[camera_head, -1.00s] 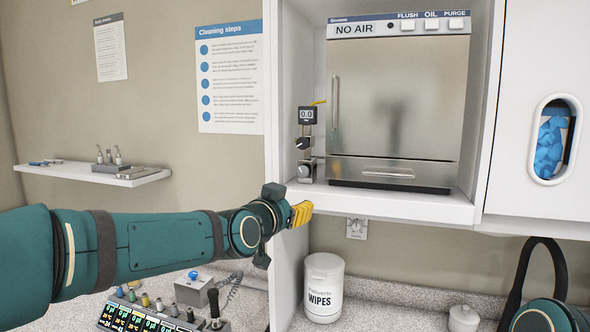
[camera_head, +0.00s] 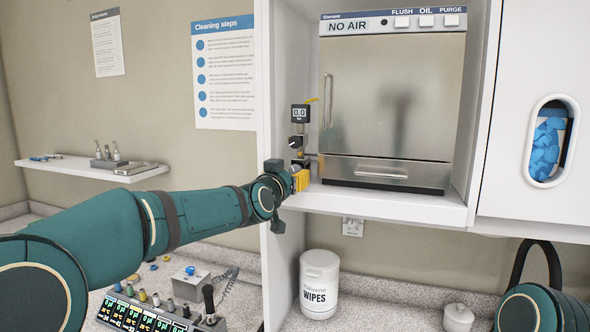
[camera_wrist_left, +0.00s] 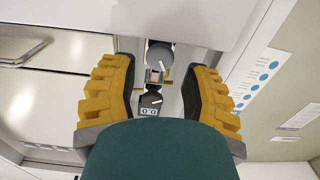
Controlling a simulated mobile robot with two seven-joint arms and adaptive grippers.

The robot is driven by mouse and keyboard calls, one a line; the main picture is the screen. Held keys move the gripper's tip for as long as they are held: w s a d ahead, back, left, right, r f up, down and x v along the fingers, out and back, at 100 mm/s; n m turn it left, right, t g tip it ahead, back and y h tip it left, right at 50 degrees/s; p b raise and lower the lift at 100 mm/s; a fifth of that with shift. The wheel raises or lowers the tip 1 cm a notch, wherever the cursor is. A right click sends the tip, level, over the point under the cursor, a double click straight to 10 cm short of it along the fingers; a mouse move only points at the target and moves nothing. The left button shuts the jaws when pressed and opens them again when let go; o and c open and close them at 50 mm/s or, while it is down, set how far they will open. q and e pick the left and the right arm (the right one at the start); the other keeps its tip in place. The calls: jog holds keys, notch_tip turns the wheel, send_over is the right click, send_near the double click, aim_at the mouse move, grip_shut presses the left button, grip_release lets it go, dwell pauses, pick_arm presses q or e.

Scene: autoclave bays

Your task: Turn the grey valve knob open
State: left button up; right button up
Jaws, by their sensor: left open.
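A round grey knob (camera_wrist_left: 159,56) sits on the narrow valve unit beside the machine and shows between my left fingers in the left wrist view. A darker knob (camera_wrist_left: 151,98) with a white pointer line is near it, by the gauge (camera_wrist_left: 149,111). In the head view the gauge (camera_head: 300,113) reads 0.0, with the dark knob (camera_head: 297,142) below it. My left gripper (camera_head: 302,180) is at the lower part of this unit, mostly hiding the grey knob. Its yellow fingers (camera_wrist_left: 161,70) are spread wide and empty; contact with the knob cannot be told. My right gripper is out of view.
The steel machine (camera_head: 388,105) labelled NO AIR stands right of the valve unit in a white cabinet (camera_head: 400,206). The cabinet's left side panel (camera_head: 266,80) is close to my gripper. A wipes tub (camera_head: 319,284) and a control panel (camera_head: 150,315) are below.

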aim_at(295, 172)
pick_arm(q)
jog(key=shift+p+x, duration=0.45)
jog(key=shift+x, duration=1.8)
jog(key=shift+c, duration=0.4)
